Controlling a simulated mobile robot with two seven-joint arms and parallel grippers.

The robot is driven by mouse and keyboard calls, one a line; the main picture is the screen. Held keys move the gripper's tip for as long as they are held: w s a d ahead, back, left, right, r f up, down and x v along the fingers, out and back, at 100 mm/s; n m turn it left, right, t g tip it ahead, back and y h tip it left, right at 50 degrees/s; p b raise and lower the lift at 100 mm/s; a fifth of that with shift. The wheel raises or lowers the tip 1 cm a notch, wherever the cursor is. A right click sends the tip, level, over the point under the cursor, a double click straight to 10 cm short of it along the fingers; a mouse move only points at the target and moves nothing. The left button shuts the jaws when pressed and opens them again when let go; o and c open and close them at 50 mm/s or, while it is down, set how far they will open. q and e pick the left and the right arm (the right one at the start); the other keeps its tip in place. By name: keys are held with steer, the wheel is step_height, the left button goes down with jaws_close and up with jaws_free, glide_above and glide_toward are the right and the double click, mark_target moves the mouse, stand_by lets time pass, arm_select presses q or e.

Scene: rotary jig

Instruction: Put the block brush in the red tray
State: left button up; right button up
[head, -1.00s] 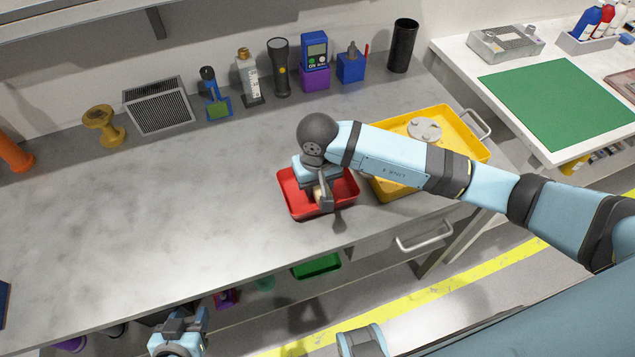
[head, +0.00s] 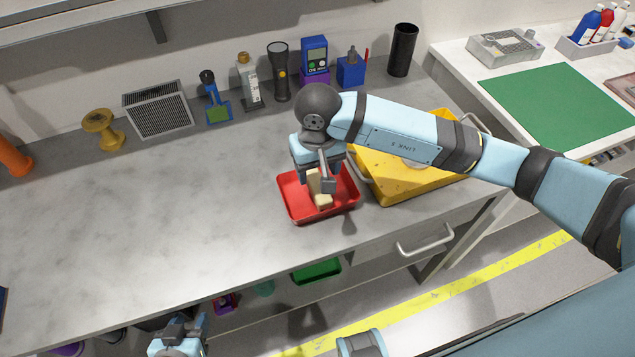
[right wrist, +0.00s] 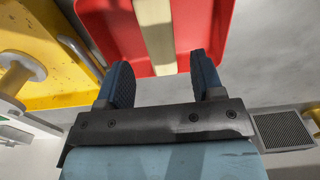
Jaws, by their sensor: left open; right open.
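The block brush (head: 319,190), a pale wooden block, lies in the red tray (head: 289,206) on the grey workbench. In the right wrist view the brush (right wrist: 157,32) shows as a pale bar across the red tray (right wrist: 207,22). My right gripper (head: 317,180) is above the tray over the brush. In the right wrist view its two fingers (right wrist: 158,82) are apart, with nothing held, and the brush lies beyond the fingertips. My left gripper (head: 178,340) is low at the bottom edge, in front of the bench, open and away from the tray.
A yellow tray (head: 395,193) stands right of the red tray, partly under my right arm. Along the wall stand a yellow spool (head: 103,129), a grey vent box (head: 158,110), a flashlight (head: 281,72) and a black cylinder (head: 403,50). The bench left of the tray is clear.

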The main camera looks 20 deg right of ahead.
mark_target(317, 184)
step_height(317, 184, up, 4)
steer(key=shift+r, duration=0.45)
